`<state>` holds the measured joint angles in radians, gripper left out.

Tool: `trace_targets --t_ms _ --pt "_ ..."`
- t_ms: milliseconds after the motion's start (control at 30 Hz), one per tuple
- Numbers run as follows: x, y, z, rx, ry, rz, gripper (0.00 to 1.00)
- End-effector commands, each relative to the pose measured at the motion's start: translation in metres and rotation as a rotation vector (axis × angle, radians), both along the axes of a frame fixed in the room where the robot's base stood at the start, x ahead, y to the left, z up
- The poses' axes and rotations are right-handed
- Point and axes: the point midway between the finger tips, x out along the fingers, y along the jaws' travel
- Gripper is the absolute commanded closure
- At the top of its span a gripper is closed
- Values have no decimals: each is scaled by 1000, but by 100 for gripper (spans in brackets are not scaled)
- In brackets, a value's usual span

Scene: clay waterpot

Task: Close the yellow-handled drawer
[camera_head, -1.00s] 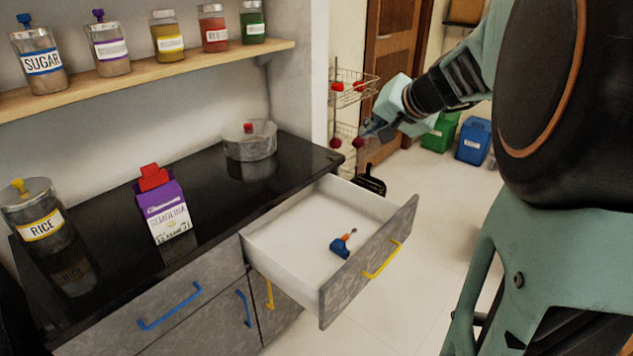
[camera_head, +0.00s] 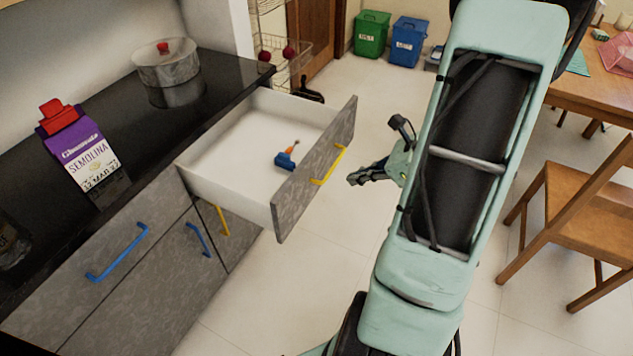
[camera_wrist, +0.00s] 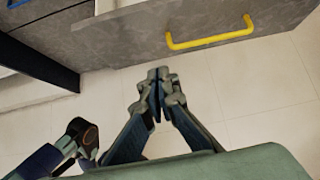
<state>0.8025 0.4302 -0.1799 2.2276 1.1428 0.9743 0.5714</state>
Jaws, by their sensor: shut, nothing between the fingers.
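The yellow-handled drawer (camera_head: 330,140) stands pulled out from the counter, with a grey stone-patterned front. Its yellow handle (camera_head: 328,165) is on the outer face. A small blue and orange tool (camera_head: 286,159) lies inside. My gripper (camera_head: 354,180) is shut and empty, just outside the drawer front, a little right of the handle and apart from it. In the wrist view, the yellow handle (camera_wrist: 210,38) is above and right of my gripper (camera_wrist: 160,75), with floor showing around the fingertips.
The dark counter (camera_head: 150,130) holds a semolina carton (camera_head: 85,150) and a lidded pot (camera_head: 166,66). Below are blue-handled fronts (camera_head: 118,254) and another yellow handle (camera_head: 222,219). A chair (camera_head: 570,210) and table stand right. Floor before the drawer is clear.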

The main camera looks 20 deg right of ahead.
Motion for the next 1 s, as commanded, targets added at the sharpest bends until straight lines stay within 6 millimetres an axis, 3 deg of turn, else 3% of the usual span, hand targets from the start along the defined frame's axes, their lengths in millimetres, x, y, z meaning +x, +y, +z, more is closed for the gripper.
trace_targets --t_ms 267,633,800,1000 --pt "11 12 -21 24 9 -16 100" --pt "54 46 -77 23 9 -15 100" --pt "75 61 -73 19 6 -14 100" --pt "85 68 -73 18 7 -16 100"
